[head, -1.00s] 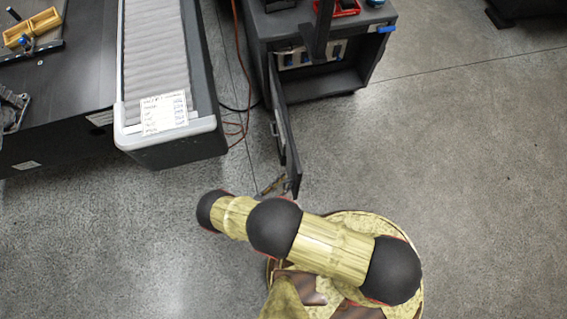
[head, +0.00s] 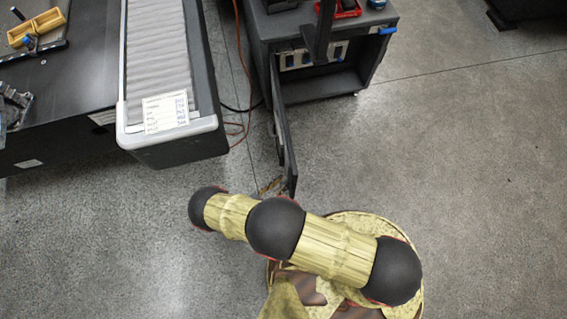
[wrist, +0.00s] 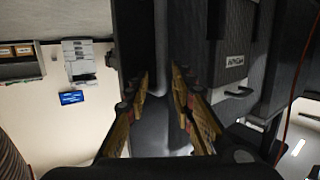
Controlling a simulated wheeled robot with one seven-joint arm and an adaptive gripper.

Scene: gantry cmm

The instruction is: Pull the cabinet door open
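The dark grey cabinet (head: 378,62) stands at the top centre of the head view. Its door (head: 287,140) is swung wide open, its free edge pointing toward me, and the interior shows. My gripper (head: 271,187) is mostly hidden by my arm in the head view, close to the left of the door's free edge. In the wrist view, my gripper (wrist: 162,82) has its two fingers apart. A grey bar, seemingly the door handle (wrist: 159,50), shows between the fingertips, with a gap visible beside it. Contact with the fingers cannot be made out.
A roller conveyor (head: 160,75) with a paper label stands left of the door, beside a dark table (head: 70,95). A red cable (head: 240,60) runs on the floor between conveyor and cabinet.

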